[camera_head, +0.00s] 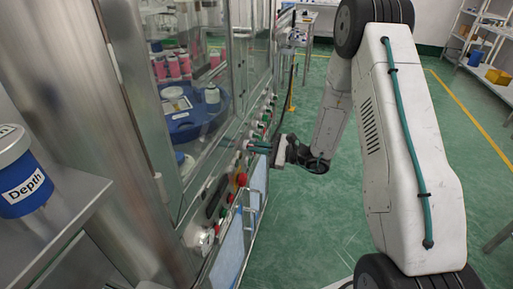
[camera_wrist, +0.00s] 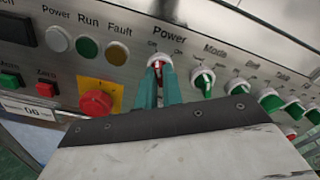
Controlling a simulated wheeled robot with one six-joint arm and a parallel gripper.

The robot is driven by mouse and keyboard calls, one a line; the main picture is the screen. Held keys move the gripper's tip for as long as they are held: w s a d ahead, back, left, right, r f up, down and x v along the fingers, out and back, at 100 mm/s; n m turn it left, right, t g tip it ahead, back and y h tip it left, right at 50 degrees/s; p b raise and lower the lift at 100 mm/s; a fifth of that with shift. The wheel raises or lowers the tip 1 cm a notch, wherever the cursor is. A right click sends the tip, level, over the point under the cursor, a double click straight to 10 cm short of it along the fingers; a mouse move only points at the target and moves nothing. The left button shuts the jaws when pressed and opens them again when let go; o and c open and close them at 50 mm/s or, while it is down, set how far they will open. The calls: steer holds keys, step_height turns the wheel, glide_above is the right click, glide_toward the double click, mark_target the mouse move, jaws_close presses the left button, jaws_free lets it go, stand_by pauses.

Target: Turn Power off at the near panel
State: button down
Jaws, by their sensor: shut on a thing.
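The Power switch, a red knob (camera_wrist: 157,66) in a light collar, sits under the word Power on the near panel (camera_wrist: 140,25) in the wrist view. My gripper (camera_wrist: 160,82) has its two teal fingers shut on this knob, one on each side. Part of the knob is hidden between the fingers, and its exact setting is hard to read. In the head view my gripper (camera_head: 256,147) reaches from the right to the front of the machine's panel (camera_head: 208,225), and the fingers hide the knob there.
Several green knobs, with the Mode knob (camera_wrist: 203,79) nearest, run to the right of Power. A red button on a yellow plate (camera_wrist: 97,101) is at lower left. Power, Run and Fault lamps (camera_wrist: 88,47) are above it. A blue Depth container (camera_head: 25,180) stands on a shelf at left.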

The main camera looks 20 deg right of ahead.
stand_by(0.4)
steer(key=c, duration=1.5)
jaws_free()
steer(key=shift+c, duration=0.2)
steer(key=v, duration=0.7)
steer(key=shift+s+d, duration=0.2)
steer(key=shift+d, duration=0.15)
